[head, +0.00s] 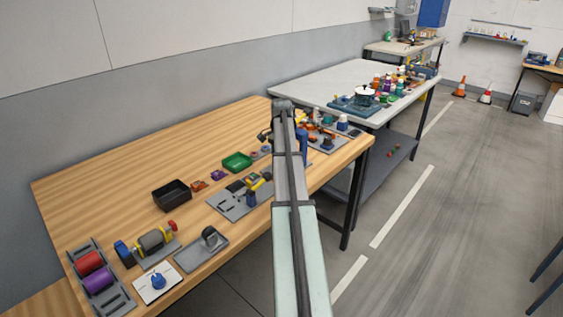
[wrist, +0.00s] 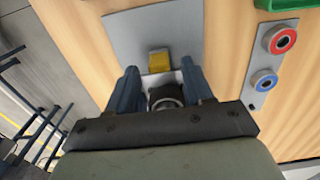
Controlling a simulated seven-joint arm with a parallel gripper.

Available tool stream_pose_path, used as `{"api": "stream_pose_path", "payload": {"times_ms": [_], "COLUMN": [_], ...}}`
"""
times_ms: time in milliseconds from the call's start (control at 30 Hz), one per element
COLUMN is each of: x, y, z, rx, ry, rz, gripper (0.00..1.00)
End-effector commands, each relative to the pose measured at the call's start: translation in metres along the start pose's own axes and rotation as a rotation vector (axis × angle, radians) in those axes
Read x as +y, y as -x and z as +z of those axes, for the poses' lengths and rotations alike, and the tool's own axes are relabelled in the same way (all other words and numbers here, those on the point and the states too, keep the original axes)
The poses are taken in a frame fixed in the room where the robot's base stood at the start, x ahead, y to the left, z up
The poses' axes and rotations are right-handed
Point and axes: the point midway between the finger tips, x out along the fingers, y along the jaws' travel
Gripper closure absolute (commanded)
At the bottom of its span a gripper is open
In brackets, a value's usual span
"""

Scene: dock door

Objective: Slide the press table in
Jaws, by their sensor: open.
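In the wrist view my gripper (wrist: 160,82) is open, its two blue fingers apart over a flat grey plate (wrist: 135,30) on the wooden bench. A yellow block (wrist: 159,62) shows at the fingertips. A pale part with a dark round piece (wrist: 164,96) lies between the fingers. I cannot tell whether the fingers touch any of these, or which part is the press table. In the head view my arm crosses the bench, and the gripper cannot be made out clearly.
On the bench (head: 120,175) stand a black bin (head: 171,195), a green tray (head: 237,162), a grey base with a dark block (head: 225,204), and a red-and-purple roller rack (head: 97,275). Red (wrist: 283,41) and blue (wrist: 264,80) rings lie right of my gripper. Bench's left rear is clear.

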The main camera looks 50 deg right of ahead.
Motion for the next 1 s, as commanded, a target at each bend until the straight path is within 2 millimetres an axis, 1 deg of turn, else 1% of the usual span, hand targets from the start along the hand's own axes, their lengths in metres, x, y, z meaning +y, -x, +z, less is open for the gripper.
{"api": "stream_pose_path", "payload": {"times_ms": [33,300,500,600,700,1000], "x": [-0.001,-0.001,-0.001,-0.001,0.0,0.0], "y": [0.01,0.063,0.095,0.106,0.114,0.118], "z": [-0.001,-0.001,-0.001,-0.001,-0.001,-0.001], "rx": [0.001,0.002,0.001,0.002,0.001,0.001], "ry": [0.0,0.0,0.0,0.0,0.0,0.0], "rz": [-0.001,-0.001,0.0,-0.001,0.0,0.001], "gripper": [0.49,0.49,0.49,0.49,0.49,0.49]}}
